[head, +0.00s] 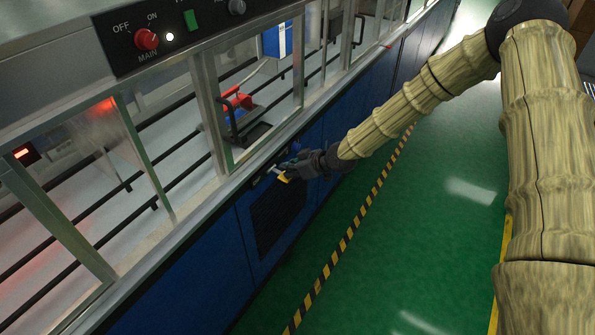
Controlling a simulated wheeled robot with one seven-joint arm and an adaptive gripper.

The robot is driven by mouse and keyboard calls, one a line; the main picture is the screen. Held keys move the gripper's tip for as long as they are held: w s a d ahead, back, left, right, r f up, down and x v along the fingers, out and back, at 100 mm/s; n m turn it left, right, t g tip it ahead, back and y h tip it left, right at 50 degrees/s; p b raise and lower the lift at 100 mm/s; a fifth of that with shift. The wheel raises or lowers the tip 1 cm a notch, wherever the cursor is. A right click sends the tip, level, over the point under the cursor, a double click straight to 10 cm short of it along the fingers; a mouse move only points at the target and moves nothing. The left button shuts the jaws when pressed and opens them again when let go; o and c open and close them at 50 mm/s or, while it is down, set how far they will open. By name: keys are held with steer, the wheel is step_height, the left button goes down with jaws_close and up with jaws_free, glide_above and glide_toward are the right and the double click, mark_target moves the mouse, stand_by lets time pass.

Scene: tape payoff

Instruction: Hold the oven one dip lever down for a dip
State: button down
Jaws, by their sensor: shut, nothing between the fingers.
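My gripper (285,173) is at the blue front panels of the long machine, just below its metal ledge. The fingers look dark, with a small yellow and pale piece (286,179) at the tips. I cannot tell whether that piece is part of the fingers or of a lever. The gripper is shut and empty. No part is clearly readable as the oven one dip lever; it may be hidden behind the gripper. I cannot tell whether the fingers touch the panel.
A control panel with a red MAIN knob (146,39) and a green button (191,20) is at the top left. Framed windows show dark rails and a red part (238,103). A dark vent (276,213) is below the gripper. The green floor (385,240) with a striped line is clear.

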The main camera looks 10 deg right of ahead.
steer(key=shift+s+d+f+t+y+b, duration=0.1)
steer(key=shift+f+t+y+b, duration=0.35)
steer(key=shift+b, duration=0.5)
steer(key=shift+s+d+f+t+y+b, duration=0.1)
steer(key=shift+f+t+y+b, duration=0.35)
steer(key=shift+b, duration=0.5)
steer(key=shift+f+b, duration=0.35)
stand_by(0.9)
steer(key=shift+r, duration=0.3)
steer(key=r+v, duration=0.1)
steer(key=v, duration=1.1)
steer(key=shift+r, duration=0.35)
